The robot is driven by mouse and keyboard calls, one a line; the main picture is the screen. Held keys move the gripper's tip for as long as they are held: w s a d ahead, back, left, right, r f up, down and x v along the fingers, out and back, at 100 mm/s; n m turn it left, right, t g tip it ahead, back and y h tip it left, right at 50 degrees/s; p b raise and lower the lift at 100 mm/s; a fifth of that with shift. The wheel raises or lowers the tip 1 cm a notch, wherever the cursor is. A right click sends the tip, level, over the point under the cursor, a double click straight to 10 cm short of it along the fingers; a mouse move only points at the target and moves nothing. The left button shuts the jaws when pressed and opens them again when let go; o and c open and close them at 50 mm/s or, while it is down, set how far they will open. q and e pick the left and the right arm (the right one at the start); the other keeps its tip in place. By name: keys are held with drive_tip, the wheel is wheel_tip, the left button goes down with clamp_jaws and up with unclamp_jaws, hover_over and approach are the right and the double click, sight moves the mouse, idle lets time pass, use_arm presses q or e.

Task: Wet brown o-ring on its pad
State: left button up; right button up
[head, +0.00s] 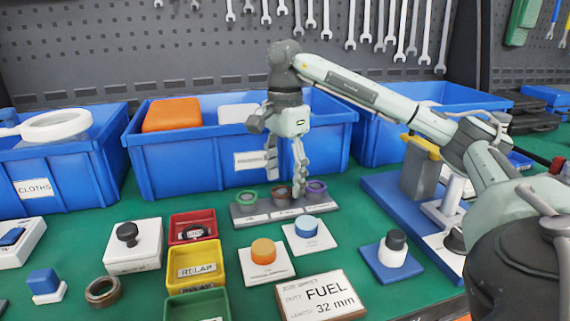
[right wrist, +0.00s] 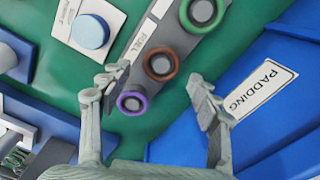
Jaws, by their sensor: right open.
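The brown o-ring (head: 281,193) sits in the middle of a grey rack (head: 262,218), between a green ring (head: 248,198) and a purple ring (head: 316,189). It also shows in the right wrist view (right wrist: 161,64). My right gripper (head: 286,172) points down above the rack, open and empty, with its fingers apart. In the right wrist view the fingertips (right wrist: 157,84) are on either side of the brown and purple rings. An orange round pad (head: 263,251) and a blue round pad (head: 306,226) stand on white plates before the rack. I cannot tell which belongs to the brown o-ring. My left gripper is out of view.
A card reading FUEL 32 mm (head: 318,296) lies in front. Red, yellow (head: 204,262) and green trays stand left of the pads. A larger brown ring (head: 103,291) lies at left. Blue bins (head: 190,160) line the back close behind my right gripper.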

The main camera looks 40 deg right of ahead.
drive_tip(key=shift+f, duration=0.4)
drive_tip(key=shift+c, duration=0.2)
drive_tip(key=c, duration=1)
drive_tip(key=o, duration=0.4)
drive_tip(key=c, duration=0.3)
drive_tip(key=shift+r, duration=0.1)
drive_tip(key=shift+r+p, duration=0.9)
drive_tip(key=shift+r, duration=0.75)
